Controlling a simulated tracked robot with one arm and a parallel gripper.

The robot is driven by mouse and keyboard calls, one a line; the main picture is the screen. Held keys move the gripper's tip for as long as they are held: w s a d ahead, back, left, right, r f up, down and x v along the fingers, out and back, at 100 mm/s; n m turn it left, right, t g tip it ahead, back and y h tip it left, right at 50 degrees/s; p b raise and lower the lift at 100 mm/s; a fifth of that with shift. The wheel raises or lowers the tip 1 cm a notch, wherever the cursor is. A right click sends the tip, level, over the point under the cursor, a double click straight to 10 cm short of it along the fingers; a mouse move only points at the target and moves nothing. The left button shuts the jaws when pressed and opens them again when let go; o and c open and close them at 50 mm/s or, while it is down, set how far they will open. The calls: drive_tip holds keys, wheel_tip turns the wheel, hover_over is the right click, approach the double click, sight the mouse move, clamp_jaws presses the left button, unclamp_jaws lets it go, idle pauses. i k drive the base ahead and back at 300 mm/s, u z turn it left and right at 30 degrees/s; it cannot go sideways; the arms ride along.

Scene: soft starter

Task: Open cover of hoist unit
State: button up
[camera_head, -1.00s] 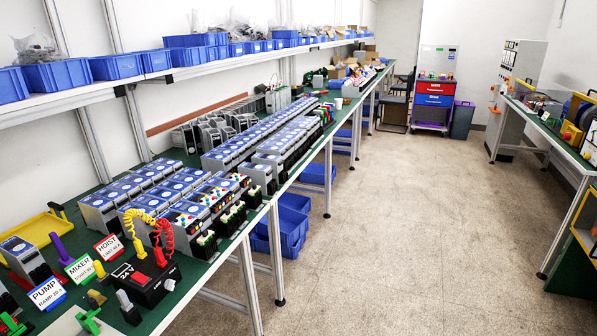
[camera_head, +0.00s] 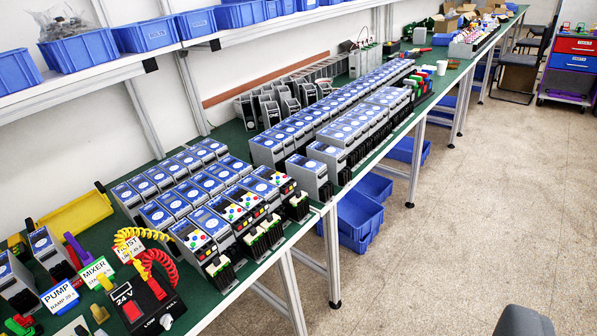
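A white HOIST card (camera_head: 130,249) with red lettering stands at the left of the bench, partly hidden by a yellow coiled cord (camera_head: 133,238). A MIXER card (camera_head: 97,271) and a PUMP card (camera_head: 60,296) stand in front of it. Several grey units with blue tops (camera_head: 172,206) stand in rows behind them. Along the front row, units with coloured buttons (camera_head: 197,240) face the aisle. I cannot tell which unit is the hoist unit, and no unit label is readable. My gripper is not in view.
A black 24 V box (camera_head: 140,304) with a red coiled cord (camera_head: 160,266) sits at the front. A yellow tray (camera_head: 75,218) lies behind. The shelf above holds blue bins (camera_head: 80,50). The aisle floor (camera_head: 470,220) is clear; a dark grey shape (camera_head: 525,321) shows bottom right.

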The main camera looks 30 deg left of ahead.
sight(300, 195)
drive_tip(key=u, duration=0.5)
drive_tip(key=i, duration=1.15)
drive_tip(key=u, duration=0.75)
drive_tip(key=k, duration=0.7)
drive_tip(key=u, duration=0.25)
drive_tip(key=i, duration=0.8)
drive_tip(key=z, duration=0.15)
